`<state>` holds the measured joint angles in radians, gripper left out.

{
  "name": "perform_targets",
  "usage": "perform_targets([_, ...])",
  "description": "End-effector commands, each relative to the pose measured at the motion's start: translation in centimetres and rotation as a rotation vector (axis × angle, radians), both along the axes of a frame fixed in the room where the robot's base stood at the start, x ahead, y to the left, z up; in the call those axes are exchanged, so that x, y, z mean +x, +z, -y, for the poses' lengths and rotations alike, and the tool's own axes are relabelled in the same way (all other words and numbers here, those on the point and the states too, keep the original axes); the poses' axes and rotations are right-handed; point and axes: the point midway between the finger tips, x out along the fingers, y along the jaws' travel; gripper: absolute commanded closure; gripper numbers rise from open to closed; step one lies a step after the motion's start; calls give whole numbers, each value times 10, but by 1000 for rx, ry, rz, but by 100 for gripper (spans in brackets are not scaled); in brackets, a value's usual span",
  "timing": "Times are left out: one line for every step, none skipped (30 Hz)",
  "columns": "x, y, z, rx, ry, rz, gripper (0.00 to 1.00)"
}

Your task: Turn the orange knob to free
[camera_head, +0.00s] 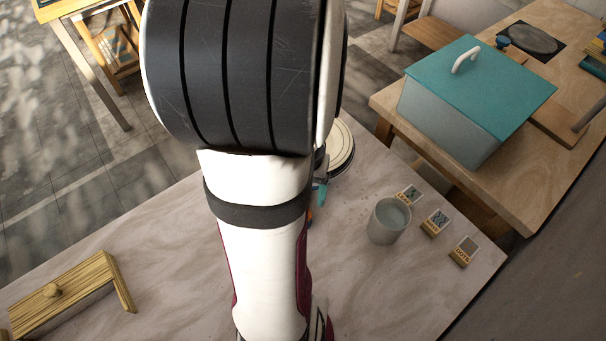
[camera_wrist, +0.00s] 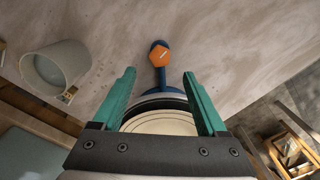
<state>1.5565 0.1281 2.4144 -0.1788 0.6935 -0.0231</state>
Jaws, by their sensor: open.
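The orange knob (camera_wrist: 160,54) shows in the wrist view as an orange hexagonal cap with a small pale mark, on a blue arm that runs to a round wheel (camera_wrist: 158,122) with a cream, ringed top. My gripper (camera_wrist: 158,85) has two green fingers, spread apart and empty. In the picture the knob lies just above and between the fingertips, and the fingers do not touch it. In the head view my arm hides most of the knob; only a sliver of orange (camera_head: 310,214) shows beside it. The wheel (camera_head: 338,150) is partly hidden there too.
A grey cup (camera_head: 388,222) stands right of my arm, near several small labelled cards (camera_head: 464,251). A wooden handled piece (camera_head: 70,295) lies at the table's left. A teal-lidded box (camera_head: 470,100) sits on another table.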

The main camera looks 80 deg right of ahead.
Motion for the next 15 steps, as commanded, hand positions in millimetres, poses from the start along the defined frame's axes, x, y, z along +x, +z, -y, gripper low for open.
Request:
perform_targets([0,17,2,-10,1,0,25])
perform_targets([0,26,2,-9,0,0,25])
perform_targets([0,38,1,-8,1,0,25])
perform_targets([0,46,2,-8,0,0,25])
perform_targets([0,53,1,-7,1,-1,25])
perform_targets([0,61,1,-6,1,0,25])
perform_targets([0,66,1,-5,1,-1,25])
perform_targets([0,71,1,-5,1,-1,25])
perform_targets([0,75,1,-3,2,0,25])
perform_targets([0,78,0,-1,1,0,25])
perform_targets([0,80,0,-1,1,0,25])
perform_targets([0,82,0,0,1,0,25])
perform_targets([0,83,0,0,0,0,25])
perform_targets([0,83,-1,1,0,0,25])
perform_targets([0,83,-1,1,0,0,25])
